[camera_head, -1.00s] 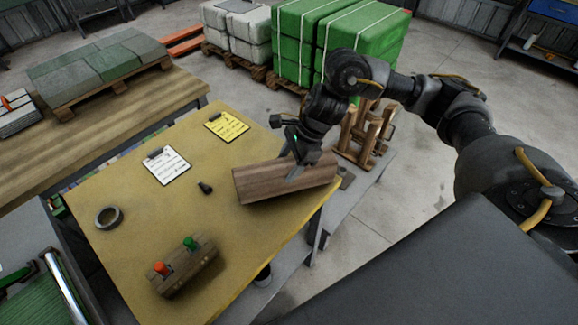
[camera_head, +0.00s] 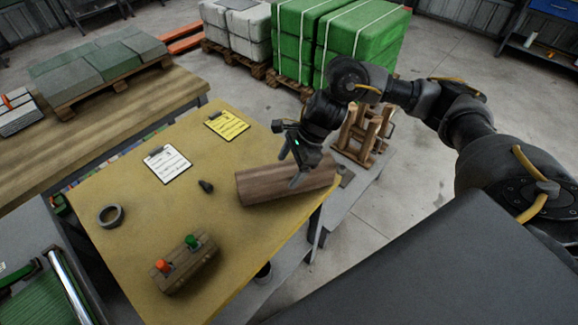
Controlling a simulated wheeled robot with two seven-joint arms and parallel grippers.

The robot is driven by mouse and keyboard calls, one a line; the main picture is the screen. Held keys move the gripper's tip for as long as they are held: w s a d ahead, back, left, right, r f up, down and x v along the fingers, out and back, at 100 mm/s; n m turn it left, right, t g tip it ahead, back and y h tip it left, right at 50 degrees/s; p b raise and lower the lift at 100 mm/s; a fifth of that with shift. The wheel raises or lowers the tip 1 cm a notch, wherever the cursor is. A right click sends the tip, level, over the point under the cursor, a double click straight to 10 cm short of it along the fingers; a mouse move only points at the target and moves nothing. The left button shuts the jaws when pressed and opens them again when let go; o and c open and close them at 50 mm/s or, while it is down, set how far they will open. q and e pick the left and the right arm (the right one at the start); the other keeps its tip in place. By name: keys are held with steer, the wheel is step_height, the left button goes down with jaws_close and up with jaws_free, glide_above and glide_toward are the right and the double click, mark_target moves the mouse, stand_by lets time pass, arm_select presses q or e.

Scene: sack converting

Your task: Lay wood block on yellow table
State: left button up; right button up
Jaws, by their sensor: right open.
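The wood block (camera_head: 268,184) is a long brown piece lying on the yellow table (camera_head: 215,215) near its right edge. Its right end reaches to about the table's edge. My right gripper (camera_head: 296,171) is just above and against the block in the picture, with its fingers apart. Whether a finger still touches the block cannot be told. My left gripper does not show.
On the yellow table are a white clipboard (camera_head: 168,164), a yellow clipboard (camera_head: 227,125), a small dark object (camera_head: 206,186), a tape roll (camera_head: 110,215) and a button box (camera_head: 185,266). A wooden rack (camera_head: 364,134) stands just right of the table.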

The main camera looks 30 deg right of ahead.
steer(key=b+v, duration=0.1)
steer(key=v, duration=1)
steer(key=shift+r, duration=0.3)
steer(key=shift+f, duration=0.1)
